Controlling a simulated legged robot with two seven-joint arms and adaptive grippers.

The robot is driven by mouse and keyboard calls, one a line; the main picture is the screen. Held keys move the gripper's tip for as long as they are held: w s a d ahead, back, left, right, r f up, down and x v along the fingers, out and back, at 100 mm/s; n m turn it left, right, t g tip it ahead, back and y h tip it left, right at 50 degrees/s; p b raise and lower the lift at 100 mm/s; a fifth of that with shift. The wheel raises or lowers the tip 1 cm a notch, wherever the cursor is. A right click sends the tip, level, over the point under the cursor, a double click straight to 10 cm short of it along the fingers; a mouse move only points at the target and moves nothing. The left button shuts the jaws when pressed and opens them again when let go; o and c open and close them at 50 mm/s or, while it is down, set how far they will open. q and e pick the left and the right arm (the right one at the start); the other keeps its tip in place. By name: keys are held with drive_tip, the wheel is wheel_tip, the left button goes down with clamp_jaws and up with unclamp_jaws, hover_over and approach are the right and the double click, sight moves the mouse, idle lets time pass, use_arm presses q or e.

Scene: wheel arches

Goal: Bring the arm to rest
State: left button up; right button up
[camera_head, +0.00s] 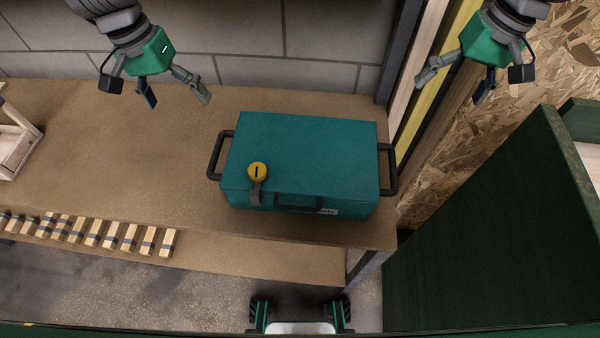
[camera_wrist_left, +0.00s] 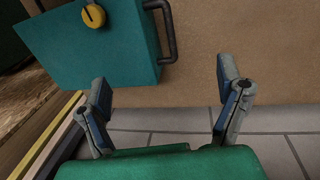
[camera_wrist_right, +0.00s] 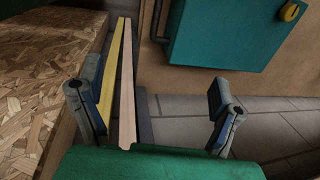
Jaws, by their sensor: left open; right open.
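My left gripper (camera_head: 155,84) is open and empty in the upper left of the head view, above the back edge of the bench and apart from the teal case. My right gripper (camera_head: 462,80) is open and empty at the upper right, right of the case and apart from it. In the left wrist view the left fingers (camera_wrist_left: 165,110) are spread with nothing between them. In the right wrist view the right fingers (camera_wrist_right: 155,105) are also spread and empty.
A closed teal case (camera_head: 310,150) with black side handles and a yellow knob (camera_head: 257,170) lies on the wooden bench (camera_head: 110,130). Wooden blocks (camera_head: 92,233) line a lower shelf. Planks (camera_head: 425,80) lean at the right, near a dark green panel (camera_head: 490,230).

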use_arm(q)
drive_tip(key=shift+d, duration=0.1)
